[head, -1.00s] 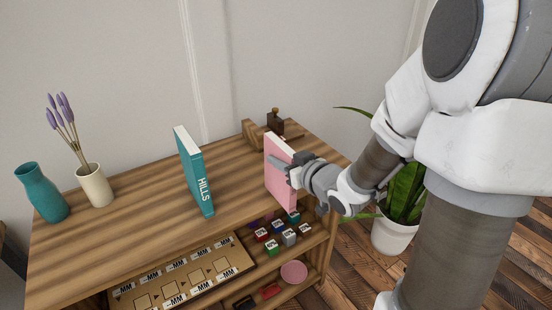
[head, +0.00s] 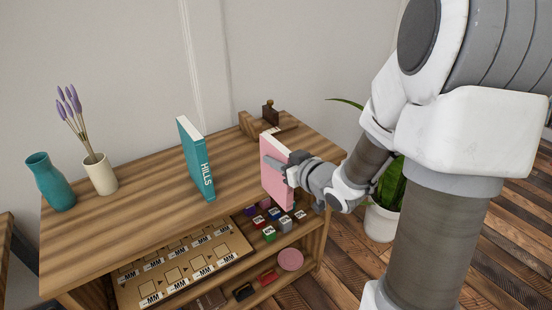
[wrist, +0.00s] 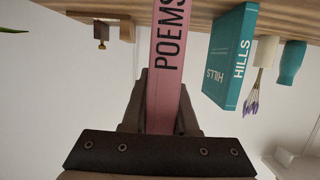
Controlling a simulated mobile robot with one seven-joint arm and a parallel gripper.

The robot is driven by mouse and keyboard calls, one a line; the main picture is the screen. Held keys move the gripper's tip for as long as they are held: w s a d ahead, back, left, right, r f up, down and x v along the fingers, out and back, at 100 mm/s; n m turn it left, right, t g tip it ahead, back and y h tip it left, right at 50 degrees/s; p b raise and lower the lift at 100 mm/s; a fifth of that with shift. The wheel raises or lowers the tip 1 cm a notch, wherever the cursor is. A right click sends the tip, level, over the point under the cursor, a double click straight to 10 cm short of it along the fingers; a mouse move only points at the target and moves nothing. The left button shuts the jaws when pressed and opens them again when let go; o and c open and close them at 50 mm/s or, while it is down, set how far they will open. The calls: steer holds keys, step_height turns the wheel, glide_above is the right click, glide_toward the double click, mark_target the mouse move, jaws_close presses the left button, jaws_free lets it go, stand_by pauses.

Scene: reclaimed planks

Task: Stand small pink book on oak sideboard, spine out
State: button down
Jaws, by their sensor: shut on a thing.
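The small pink book (head: 273,174) is upright at the right front part of the oak sideboard (head: 120,225). My gripper (head: 283,172) is shut on it from the right side. In the wrist view the pink book (wrist: 168,60) shows its spine, lettered POEMS, between my fingers (wrist: 160,105). The book's lower end is at the sideboard's front edge in the head view; I cannot tell whether it touches the top.
A teal book (head: 196,160) lettered HILLS stands upright left of the pink book. A teal vase (head: 50,182) and a cream vase with lavender (head: 101,175) stand at the left. A wooden stand (head: 250,126) is behind. Shelves below hold small blocks (head: 268,233). A potted plant (head: 381,222) stands right.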

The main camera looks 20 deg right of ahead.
steer(key=w+a, duration=0.2)
steer(key=w, duration=0.6)
steer(key=w+a+b, duration=0.1)
steer(key=w+a, duration=0.2)
steer(key=w, duration=0.5)
steer(key=shift+a, duration=0.15)
stand_by(0.4)
steer(key=shift+f+b, duration=0.25)
steer(key=shift+b, duration=0.25)
steer(key=c, duration=0.6)
jaws_free()
